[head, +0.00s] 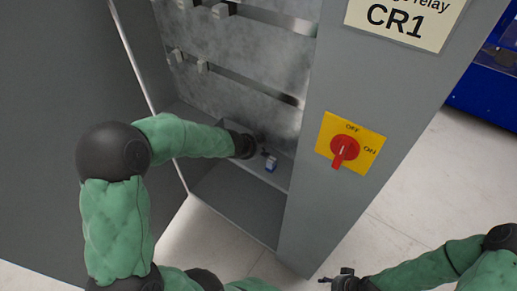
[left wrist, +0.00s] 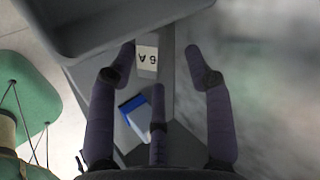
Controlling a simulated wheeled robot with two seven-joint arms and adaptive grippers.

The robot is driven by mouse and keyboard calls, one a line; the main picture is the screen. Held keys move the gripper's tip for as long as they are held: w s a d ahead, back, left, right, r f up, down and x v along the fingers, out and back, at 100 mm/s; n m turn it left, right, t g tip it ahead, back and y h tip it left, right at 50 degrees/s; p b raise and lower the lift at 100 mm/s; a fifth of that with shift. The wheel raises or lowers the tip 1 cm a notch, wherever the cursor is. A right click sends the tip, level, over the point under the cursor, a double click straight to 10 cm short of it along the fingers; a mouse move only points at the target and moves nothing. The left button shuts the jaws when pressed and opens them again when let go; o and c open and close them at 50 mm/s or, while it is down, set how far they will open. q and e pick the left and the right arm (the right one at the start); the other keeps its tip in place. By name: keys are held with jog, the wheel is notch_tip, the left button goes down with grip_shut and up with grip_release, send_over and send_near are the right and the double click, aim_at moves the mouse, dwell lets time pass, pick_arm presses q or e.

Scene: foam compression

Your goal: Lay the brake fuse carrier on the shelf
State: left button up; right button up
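A small blue and white block (head: 271,163), seemingly the fuse carrier, is on the grey shelf (head: 279,174) low inside the cabinet. In the left wrist view the blue and white block (left wrist: 135,116) lies at an angle beyond my fingers, between the left finger and the middle one. My left gripper (head: 256,149) reaches into the cabinet beside the block. In its wrist view the left gripper (left wrist: 160,80) has its fingers spread, with nothing clasped between them. My right gripper (head: 338,279) is outside, at the bottom edge; its finger opening is unclear.
A white label reading "6 A" (left wrist: 147,58) is on a grey surface by the fingertips. The cabinet has rails with small fittings (head: 203,66) above. A yellow plate with a red switch (head: 344,148) is on the right front. The open door (head: 70,110) stands left.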

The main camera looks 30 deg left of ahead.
pick_arm(q)
jog(key=shift+s+r, duration=0.1)
jog(key=v, duration=0.7)
dwell(0.6)
jog(key=shift+s, duration=0.1)
dwell(0.4)
dwell(0.4)
